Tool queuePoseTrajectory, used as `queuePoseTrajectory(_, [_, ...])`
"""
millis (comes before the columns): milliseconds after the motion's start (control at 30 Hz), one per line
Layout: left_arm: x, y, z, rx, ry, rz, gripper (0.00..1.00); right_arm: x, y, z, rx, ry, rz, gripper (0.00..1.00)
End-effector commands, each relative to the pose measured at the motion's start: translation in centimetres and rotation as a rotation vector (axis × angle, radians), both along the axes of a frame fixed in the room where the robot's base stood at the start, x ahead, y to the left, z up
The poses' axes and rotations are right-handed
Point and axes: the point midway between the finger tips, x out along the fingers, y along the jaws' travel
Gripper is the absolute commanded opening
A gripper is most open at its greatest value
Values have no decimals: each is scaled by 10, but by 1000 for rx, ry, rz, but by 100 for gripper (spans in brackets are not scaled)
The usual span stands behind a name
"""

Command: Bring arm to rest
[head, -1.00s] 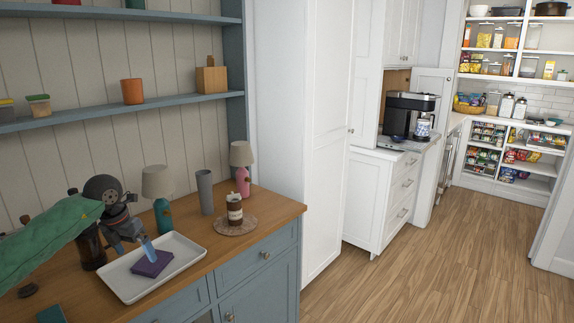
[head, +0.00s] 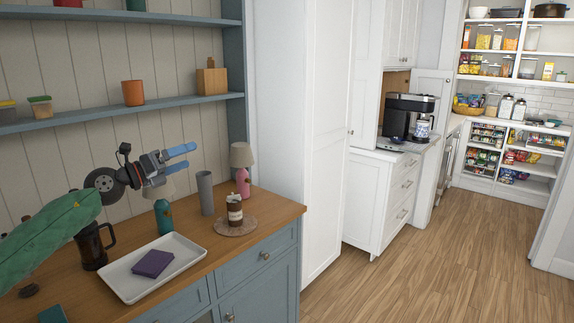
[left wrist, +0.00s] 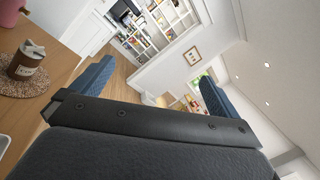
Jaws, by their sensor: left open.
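My left gripper (head: 182,157) is raised above the wooden counter in the head view. Its two blue fingers point right and are open with nothing between them. In the left wrist view the fingers (left wrist: 150,85) stand wide apart at either side. Below the gripper, a white tray (head: 190,262) lies on the counter with a flat purple item (head: 153,263) in it, apart from the gripper. My right gripper is in neither view.
Close to the gripper stand a teal-based lamp (head: 163,217), a grey vase (head: 205,193), a pink-based lamp (head: 242,181) and a jar (head: 234,210) on a round mat. A dark French press (head: 92,246) stands behind my left arm. A shelf (head: 130,106) runs along the wall behind.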

Motion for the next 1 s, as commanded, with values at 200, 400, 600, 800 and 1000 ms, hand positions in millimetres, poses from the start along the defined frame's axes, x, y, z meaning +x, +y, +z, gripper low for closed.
queuePoseTrajectory(200, [-4, 10, 72, -388, -99, 87, 100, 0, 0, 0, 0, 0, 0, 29])
queuePoseTrajectory(400, [-3, 36, 93, -748, -89, 214, 100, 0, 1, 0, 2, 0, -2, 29])
queuePoseTrajectory(600, [3, 65, 58, -1091, 32, 401, 100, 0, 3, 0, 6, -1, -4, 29])
queuePoseTrajectory(800, [1, 81, -37, -1382, 275, 659, 100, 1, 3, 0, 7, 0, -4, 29])
queuePoseTrajectory(1000, [-24, 70, -158, -1551, 583, 923, 100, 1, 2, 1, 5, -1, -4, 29])
